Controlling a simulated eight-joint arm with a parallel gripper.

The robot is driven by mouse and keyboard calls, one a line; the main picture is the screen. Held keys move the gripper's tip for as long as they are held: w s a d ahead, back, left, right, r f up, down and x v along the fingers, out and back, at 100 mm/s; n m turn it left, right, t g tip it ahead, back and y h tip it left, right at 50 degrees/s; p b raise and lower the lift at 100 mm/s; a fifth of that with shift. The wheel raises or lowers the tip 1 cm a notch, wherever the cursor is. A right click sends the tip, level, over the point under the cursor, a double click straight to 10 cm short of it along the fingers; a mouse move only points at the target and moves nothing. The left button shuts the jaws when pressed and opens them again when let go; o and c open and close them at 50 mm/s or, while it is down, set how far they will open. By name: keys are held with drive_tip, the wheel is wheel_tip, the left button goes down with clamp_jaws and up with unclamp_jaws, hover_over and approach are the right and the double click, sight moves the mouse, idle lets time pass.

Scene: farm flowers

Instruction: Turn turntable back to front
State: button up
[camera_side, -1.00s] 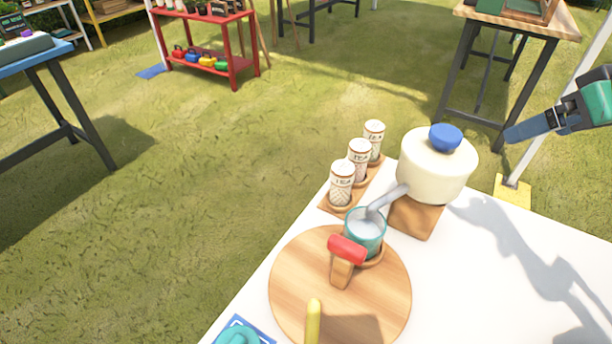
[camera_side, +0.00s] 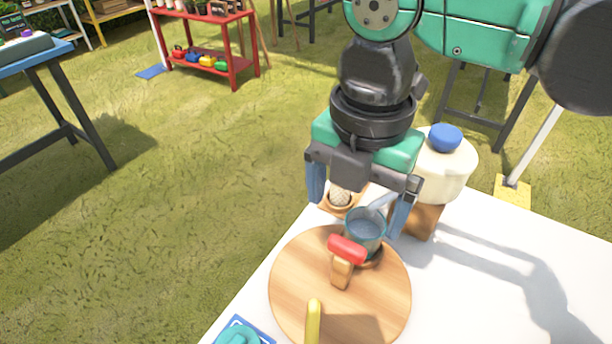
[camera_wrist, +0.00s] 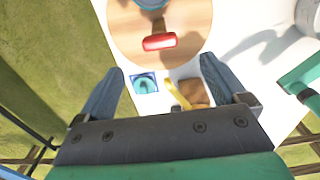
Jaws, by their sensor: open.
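The turntable is a round wooden disc (camera_side: 300,280) on the white table; it also shows in the wrist view (camera_wrist: 190,40). A red-topped handle on a wooden post (camera_side: 347,250) stands on it toward the back; its red bar shows in the wrist view (camera_wrist: 159,42). A teal cup (camera_side: 366,228) with whitish contents sits at the disc's back edge. My gripper (camera_side: 358,205) is open and empty, its blue fingers spread above and behind the cup, apart from the handle.
A cream pot with a blue knob (camera_side: 445,170) stands on a wooden block behind right of the cup. A patterned jar (camera_side: 340,197) stands left behind; others are hidden by my gripper. A blue-framed tile with a teal item (camera_side: 240,335) lies front left. The table's right side is clear.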

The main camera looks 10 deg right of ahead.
sight(347, 244)
drive_tip(key=shift+f, duration=3.35)
clamp_jaws()
